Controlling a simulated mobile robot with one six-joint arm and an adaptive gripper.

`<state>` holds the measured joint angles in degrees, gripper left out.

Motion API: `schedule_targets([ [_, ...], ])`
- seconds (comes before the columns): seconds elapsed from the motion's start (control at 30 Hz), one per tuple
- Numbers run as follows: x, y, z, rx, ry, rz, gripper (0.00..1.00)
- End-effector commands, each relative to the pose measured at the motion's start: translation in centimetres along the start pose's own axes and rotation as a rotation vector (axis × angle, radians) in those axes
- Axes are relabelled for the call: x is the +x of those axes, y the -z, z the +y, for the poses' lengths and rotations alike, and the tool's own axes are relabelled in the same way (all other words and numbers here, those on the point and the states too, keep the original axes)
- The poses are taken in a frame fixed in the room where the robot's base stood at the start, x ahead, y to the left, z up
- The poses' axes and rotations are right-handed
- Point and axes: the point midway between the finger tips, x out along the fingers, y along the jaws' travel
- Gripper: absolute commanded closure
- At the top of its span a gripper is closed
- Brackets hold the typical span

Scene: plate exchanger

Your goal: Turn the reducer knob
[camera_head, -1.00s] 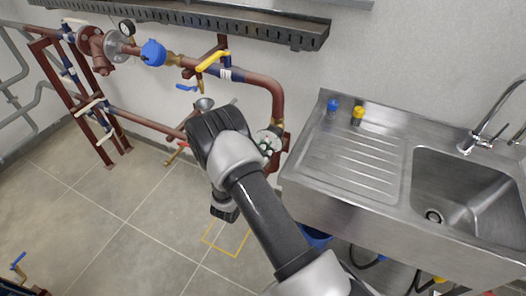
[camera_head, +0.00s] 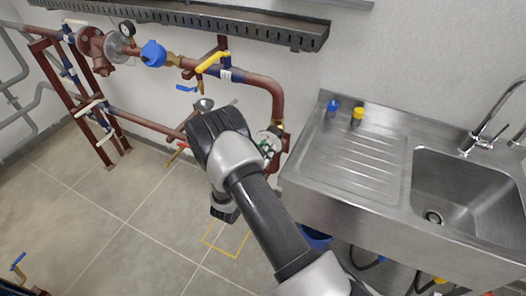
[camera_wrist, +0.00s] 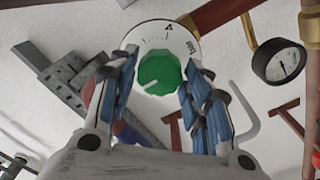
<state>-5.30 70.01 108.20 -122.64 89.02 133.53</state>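The green reducer knob (camera_wrist: 161,72) sits in the middle of a white round dial with black markings in the wrist view. A pale line on the knob points to the lower left. The dial also shows in the head view (camera_head: 269,141), right beside my arm and partly covered by it. Whether the fingertips reach as deep as the knob is hard to tell.
A pressure gauge (camera_wrist: 279,61) and a red-brown pipe (camera_wrist: 222,14) lie right of the knob. In the head view a yellow-handled valve (camera_head: 212,61) is above my arm, and a steel sink unit (camera_head: 352,165) stands to the right. The tiled floor at left (camera_head: 100,225) is mostly clear.

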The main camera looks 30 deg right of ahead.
Motion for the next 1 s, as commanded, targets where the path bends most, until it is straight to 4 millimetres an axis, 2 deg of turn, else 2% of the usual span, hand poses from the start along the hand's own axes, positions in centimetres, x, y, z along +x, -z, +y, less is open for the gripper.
schedule_targets([
  [0.2, 0.0, 0.0, 0.0, -0.001, 0.0, 0.0, 0.4],
  [0.57, -0.5, 0.0, -0.1, -0.001, 0.002, 0.001, 0.4],
  [0.67, -1.7, 0.1, -0.1, -0.003, 0.004, 0.001, 0.4],
  [1.0, -8.8, 0.1, -0.1, -0.002, 0.005, 0.004, 0.4],
])
